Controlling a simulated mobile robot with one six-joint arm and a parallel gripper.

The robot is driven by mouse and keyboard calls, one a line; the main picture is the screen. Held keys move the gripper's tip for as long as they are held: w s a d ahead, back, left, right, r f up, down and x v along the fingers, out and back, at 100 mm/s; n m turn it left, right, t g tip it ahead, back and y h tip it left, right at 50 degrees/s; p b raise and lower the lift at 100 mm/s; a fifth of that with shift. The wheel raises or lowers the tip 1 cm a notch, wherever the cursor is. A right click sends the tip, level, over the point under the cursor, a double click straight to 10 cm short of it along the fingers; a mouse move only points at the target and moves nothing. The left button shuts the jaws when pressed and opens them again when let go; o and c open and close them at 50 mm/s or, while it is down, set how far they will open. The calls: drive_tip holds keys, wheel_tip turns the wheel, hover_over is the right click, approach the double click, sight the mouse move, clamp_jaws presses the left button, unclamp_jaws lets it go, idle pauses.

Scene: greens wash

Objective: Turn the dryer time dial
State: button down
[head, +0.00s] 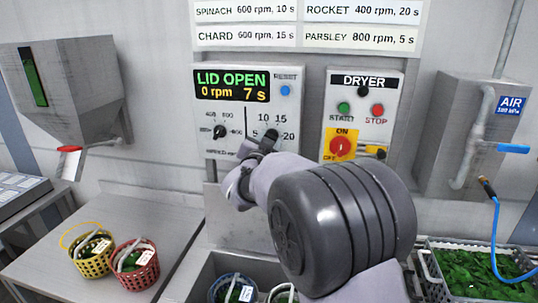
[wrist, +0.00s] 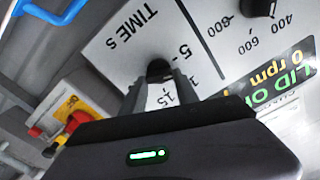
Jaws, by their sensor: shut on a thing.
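The dryer time dial (head: 272,133) is a dark knob at the lower right of the white control panel (head: 222,112), with 5, 10, 15 and 20 marked around it. My gripper (head: 262,141) is at the dial and partly hides it. In the wrist view my gripper (wrist: 160,84) is shut on the dial (wrist: 158,67), one finger on each side. The display (head: 232,85) reads LID OPEN, 0 rpm, 7 s. The exact direction of the dial's pointer is hidden.
The speed dial (head: 219,132) is just left, and the blue reset button (head: 285,90) is above. The DRYER box (head: 362,100) with a red rotary switch (head: 341,147) is at right. Yellow (head: 90,262) and red (head: 136,272) baskets stand on the left counter.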

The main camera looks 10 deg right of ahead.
drive_tip(key=shift+d+f+m+b, duration=0.1)
drive_tip(key=shift+m+b, duration=1.55)
drive_tip(key=shift+f+m+b, duration=0.1)
drive_tip(key=shift+m+b, duration=1.55)
drive_tip(key=shift+r+m, duration=0.1)
drive_tip(key=shift+m, duration=0.2)
drive_tip(key=c, duration=0.9)
unclamp_jaws()
drive_tip(key=shift+s, duration=0.15)
drive_tip(key=p+v, duration=0.1)
drive_tip(key=v, duration=1.6)
drive_tip(key=shift+s+p, duration=0.1)
drive_tip(key=shift+p, duration=0.3)
